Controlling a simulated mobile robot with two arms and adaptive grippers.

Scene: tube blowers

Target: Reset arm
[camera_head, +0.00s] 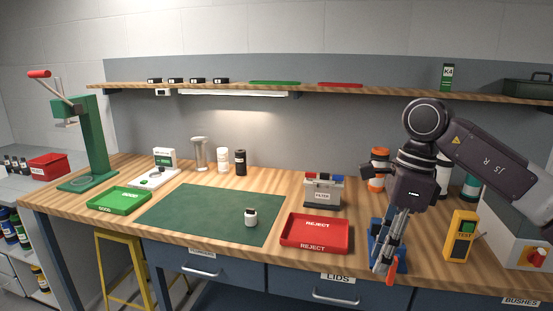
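My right arm comes in from the right, and my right gripper (388,262) hangs pointing down over the right part of the workbench, in front of a blue item (401,258). Its fingers look close together, but I cannot tell whether they are open or shut. An orange piece (392,274) shows at the fingertips; I cannot tell whether it is held or lies behind. My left gripper is not in view. A small white jar with a dark top (251,217) stands on the green mat (190,222).
A red reject tray (317,247) and a grey box (323,190) lie left of my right gripper. A yellow tester (460,235) stands to its right. A green tray (119,207) and a green press (91,140) are at left. A wooden shelf (300,89) runs above.

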